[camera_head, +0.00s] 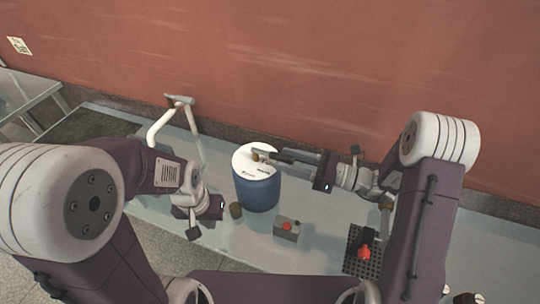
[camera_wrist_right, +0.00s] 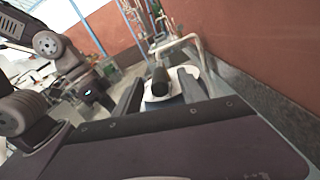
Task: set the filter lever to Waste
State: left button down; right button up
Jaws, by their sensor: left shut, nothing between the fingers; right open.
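A blue drum (camera_head: 257,190) stands on the bench in the head view, with a white round top (camera_head: 262,168) that carries small dark labels I cannot read.
A black perforated rack with a red item (camera_head: 362,252) is at the right. A white bent pipe (camera_head: 160,124) rises behind left.

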aim_at(272, 156)
jog(key=x, duration=0.5)
jog(key=shift+c, duration=0.3)
jog(key=shift+d, duration=0.1)
grip_shut()
dwell(0.9)
